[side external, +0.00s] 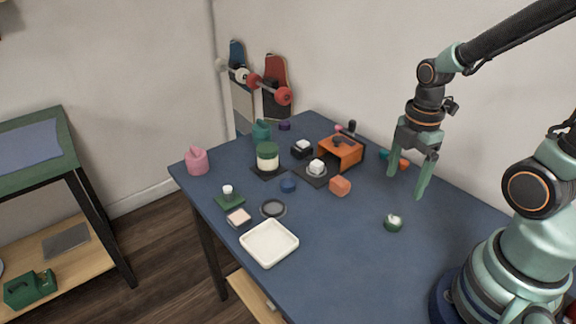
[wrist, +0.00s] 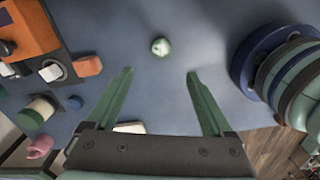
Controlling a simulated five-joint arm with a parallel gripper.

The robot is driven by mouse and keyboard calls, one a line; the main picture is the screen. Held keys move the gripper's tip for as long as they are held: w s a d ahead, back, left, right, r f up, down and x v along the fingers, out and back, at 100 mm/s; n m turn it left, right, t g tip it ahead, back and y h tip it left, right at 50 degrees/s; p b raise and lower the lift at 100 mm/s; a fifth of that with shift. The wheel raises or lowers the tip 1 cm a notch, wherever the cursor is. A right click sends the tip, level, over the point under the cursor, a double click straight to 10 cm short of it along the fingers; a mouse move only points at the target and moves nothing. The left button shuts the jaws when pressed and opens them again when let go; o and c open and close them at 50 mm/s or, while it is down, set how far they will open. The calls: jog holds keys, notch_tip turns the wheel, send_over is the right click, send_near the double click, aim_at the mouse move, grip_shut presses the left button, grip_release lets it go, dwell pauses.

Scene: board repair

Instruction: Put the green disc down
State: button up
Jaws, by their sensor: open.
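The green disc (side external: 393,223) is most likely the small round green piece with a pale top, lying on the blue table (side external: 340,255) below my gripper. It also shows in the wrist view (wrist: 160,47), just beyond the fingertips and between their lines. My gripper (side external: 406,186) hangs above the table with its fingers pointing down. In the wrist view the two green fingers (wrist: 159,73) are spread wide with nothing between them. The disc is apart from both fingers.
A cream tray (side external: 270,243), an orange block (side external: 340,186), an orange housing (side external: 341,149), a green-lidded jar (side external: 267,158) and a pink pot (side external: 197,161) stand toward the left and back. The table around the disc is clear. A wall rises behind.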

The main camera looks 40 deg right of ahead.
send_over(394, 220)
notch_tip(394, 220, down, 7)
jog(key=shift+w+a+r, duration=0.1)
jog(key=shift+a+r, duration=0.05)
jog(key=shift+s+f, duration=0.2)
jog(key=shift+f, duration=1.35)
jog(key=shift+w+f, duration=0.1)
jog(key=shift+f, duration=0.9)
grip_shut()
jog(key=shift+r, duration=0.1)
